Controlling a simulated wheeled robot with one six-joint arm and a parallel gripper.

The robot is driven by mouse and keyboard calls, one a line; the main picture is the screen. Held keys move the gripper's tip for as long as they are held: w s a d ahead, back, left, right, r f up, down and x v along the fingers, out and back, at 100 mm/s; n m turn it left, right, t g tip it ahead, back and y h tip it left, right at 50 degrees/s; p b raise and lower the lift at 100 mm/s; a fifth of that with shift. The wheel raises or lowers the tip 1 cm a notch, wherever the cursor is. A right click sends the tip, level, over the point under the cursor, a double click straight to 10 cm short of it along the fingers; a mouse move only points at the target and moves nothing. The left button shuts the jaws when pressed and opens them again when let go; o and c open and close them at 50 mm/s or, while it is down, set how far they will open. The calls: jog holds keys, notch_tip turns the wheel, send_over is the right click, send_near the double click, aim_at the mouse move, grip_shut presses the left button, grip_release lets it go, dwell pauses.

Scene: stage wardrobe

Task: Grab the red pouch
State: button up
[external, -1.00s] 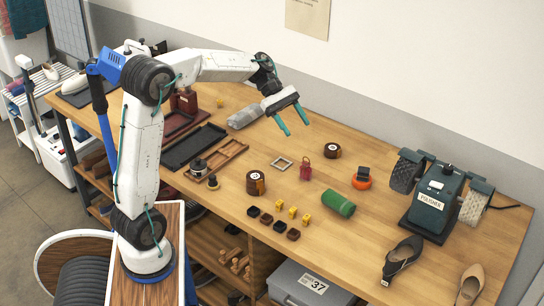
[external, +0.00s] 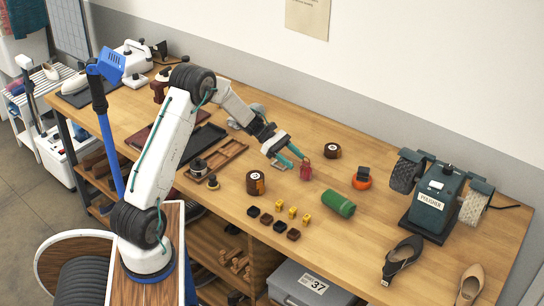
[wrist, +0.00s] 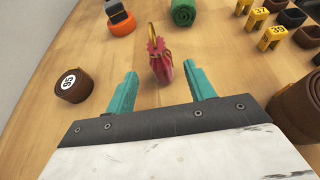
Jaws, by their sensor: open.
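The red pouch (external: 306,170) stands on the wooden workbench, right of the middle in the external view. In the wrist view the pouch (wrist: 160,62) shows dark red with a yellowish part at its top, ahead of and between my fingers. My gripper (external: 291,156) is open, with teal fingers, just left of the pouch in the external view. In the wrist view the fingers of my gripper (wrist: 162,88) are spread wide and nothing is held. I cannot tell whether a finger touches the pouch.
A brown roll marked with a number (wrist: 73,86) lies left of the fingers in the wrist view. A green roll (external: 338,203), an orange-based item (external: 362,179) and another brown roll (external: 256,182) stand around the pouch. Yellow number tags (external: 293,212) sit in front. A polisher (external: 432,200) stands at right.

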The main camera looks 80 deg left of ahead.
aim_at(308, 174)
jog(key=shift+w+d+f, duration=0.1)
jog(key=shift+f, duration=0.4)
jog(key=x, duration=0.7)
jog(key=shift+w+d+f, duration=0.1)
jog(key=shift+d+f, duration=0.05)
jog(key=shift+f, duration=0.1)
jog(key=c, duration=1)
